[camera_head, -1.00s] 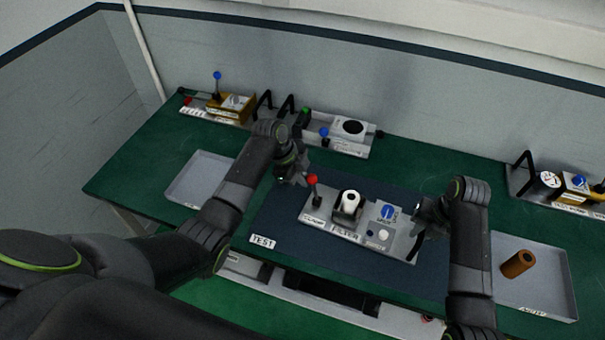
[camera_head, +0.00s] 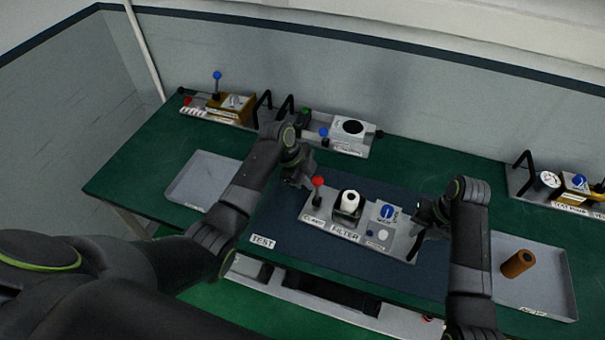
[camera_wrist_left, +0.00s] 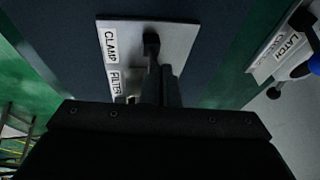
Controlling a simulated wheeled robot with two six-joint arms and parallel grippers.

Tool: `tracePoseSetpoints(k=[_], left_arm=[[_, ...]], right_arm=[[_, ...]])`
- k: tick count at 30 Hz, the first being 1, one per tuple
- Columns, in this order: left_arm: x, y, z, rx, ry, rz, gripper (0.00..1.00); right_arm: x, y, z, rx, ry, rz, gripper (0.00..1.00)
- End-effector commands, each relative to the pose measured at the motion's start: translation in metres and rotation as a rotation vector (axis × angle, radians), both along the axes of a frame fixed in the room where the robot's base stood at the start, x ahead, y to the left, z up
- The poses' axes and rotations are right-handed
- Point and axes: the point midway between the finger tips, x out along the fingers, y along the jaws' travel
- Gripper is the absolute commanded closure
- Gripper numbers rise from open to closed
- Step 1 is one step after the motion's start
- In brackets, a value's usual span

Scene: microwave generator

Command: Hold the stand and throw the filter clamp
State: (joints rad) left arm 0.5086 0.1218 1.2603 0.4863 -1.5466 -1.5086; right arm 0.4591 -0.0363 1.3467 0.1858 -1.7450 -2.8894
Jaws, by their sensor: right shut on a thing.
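The grey filter stand (camera_head: 338,224) sits on the dark blue test mat. Its clamp lever (camera_head: 316,194) has a red knob and stands roughly upright at the stand's left end; a white cylindrical filter (camera_head: 349,201) sits in a black holder beside it. My left gripper (camera_head: 300,181) is just left of the red knob. In the left wrist view its dark fingers (camera_wrist_left: 163,88) overlap before the stand, hiding the knob; their opening is unclear. My right gripper (camera_head: 424,222) is shut on the black handle (camera_head: 416,247) at the stand's right end.
A left tray (camera_head: 196,184) is empty; a right tray (camera_head: 538,292) holds a brown cylinder (camera_head: 517,264). Other fixtures with levers, including the latch unit (camera_head: 345,147), stand along the back. The mat's left front (camera_head: 285,225) is clear.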

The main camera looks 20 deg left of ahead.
Motion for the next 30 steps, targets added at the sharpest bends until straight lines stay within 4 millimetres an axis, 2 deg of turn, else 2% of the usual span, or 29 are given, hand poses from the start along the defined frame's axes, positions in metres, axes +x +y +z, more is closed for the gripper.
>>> tracePoseSetpoints(k=[11,21,30], left_arm=[[-0.001,-0.005,-0.001,-0.008,0.002,-0.003,1.00],[-0.003,-0.019,0.000,-0.010,0.002,-0.004,1.00],[-0.003,-0.020,0.000,-0.011,0.002,-0.004,1.00]], right_arm=[[-0.001,0.003,-0.002,0.006,0.003,0.002,1.00],[-0.001,0.004,-0.001,0.008,0.004,0.003,1.00],[-0.001,0.004,-0.001,0.009,0.004,0.003,1.00]])
